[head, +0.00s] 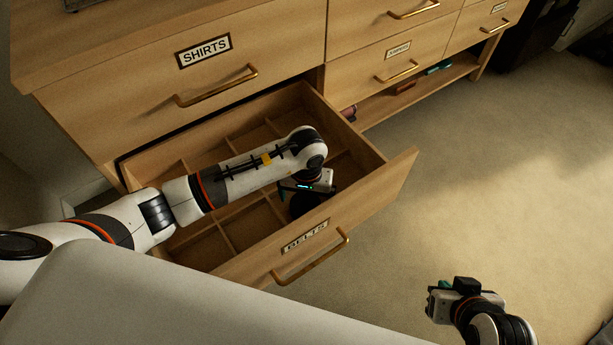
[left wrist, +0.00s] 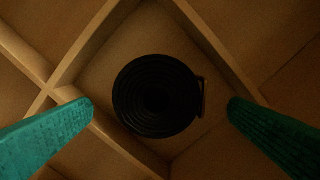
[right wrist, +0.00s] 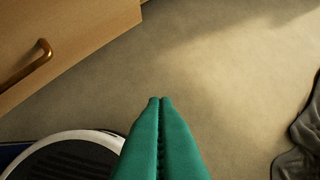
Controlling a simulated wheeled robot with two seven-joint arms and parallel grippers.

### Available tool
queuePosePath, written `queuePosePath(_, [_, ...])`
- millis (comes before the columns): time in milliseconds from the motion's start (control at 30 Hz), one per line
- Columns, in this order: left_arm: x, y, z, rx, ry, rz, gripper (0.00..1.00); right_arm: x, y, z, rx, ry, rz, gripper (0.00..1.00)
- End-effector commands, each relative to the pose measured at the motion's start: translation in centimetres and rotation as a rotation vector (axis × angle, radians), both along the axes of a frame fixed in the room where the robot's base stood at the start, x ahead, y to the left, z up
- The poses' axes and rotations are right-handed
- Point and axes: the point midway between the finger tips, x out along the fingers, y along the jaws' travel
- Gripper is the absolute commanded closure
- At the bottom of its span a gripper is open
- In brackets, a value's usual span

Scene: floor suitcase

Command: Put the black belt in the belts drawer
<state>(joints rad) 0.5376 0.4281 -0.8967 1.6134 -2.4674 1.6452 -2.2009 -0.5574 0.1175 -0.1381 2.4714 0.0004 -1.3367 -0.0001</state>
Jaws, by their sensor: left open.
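The black belt (left wrist: 155,94) is coiled into a round roll, with its buckle at the right side in the left wrist view. It lies inside one compartment of the open belts drawer (head: 217,227), between the wooden dividers. My left gripper (left wrist: 161,104) is open above the belt, with one teal finger on either side of it and gaps between fingers and roll. My right gripper (right wrist: 160,99) is shut and empty above the floor, right of the drawer in the head view (head: 440,301).
The shirts drawer (head: 150,100) above is closed. More closed drawers (head: 385,75) stand to the right, over a low open shelf (head: 415,88) with small items. The carpet (head: 500,180) right of the drawer is clear. A dark grey item (right wrist: 302,140) lies at the right wrist view's right edge.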

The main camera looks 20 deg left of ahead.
Motion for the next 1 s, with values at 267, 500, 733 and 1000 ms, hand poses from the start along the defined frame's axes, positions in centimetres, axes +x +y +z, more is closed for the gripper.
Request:
queuePosePath(267, [0.1, 0.1, 6.1, 0.001, -0.003, 0.0, 0.01, -4.8, -1.5, -0.6, -0.052, 0.25, -0.02, 1.0])
queuePosePath(500, [0.0, 0.0, 8.6, 0.0, -0.001, 0.0, 0.01, -4.8, -1.5, -0.2, -0.053, 0.254, -0.02, 1.0])
queuePosePath(733, [0.0, 0.0, 8.9, 0.0, 0.001, 0.0, 0.01, -4.8, -1.5, -0.2, -0.053, 0.253, -0.02, 1.0])
queuePosePath(1000, [0.0, 0.0, 9.5, 0.0, 0.001, 0.001, 0.01, -4.4, -1.4, -1.1, -0.053, 0.259, -0.02, 1.0])
